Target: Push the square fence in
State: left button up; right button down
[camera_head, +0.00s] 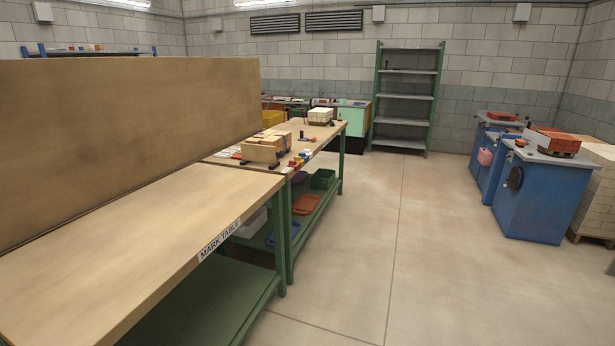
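No part that I can surely tell as the square fence shows in the camera_head view. A small upright wooden piece (261,153) stands at the near end of the second table (222,158), beside some tan blocks (273,138); it is too small to tell whether it is a fence. Neither of my grippers is in view.
The bare mark table (130,255) fills the lower left, with a tall brown panel (120,140) along its far side. Blue cabinets (548,195) stand at the right and a green shelf rack (405,98) at the back. The floor (420,240) between is clear.

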aim_at(249, 152)
jog(key=i+l+u, duration=0.1)
jog(key=i, duration=1.4)
jog(key=i+l+u, duration=0.1)
jog(key=i+u, duration=0.25)
jog(key=i+l+u, duration=0.3)
jog(key=i, duration=0.2)
jog(key=i+l+u, duration=0.35)
jog(key=i+j, duration=0.05)
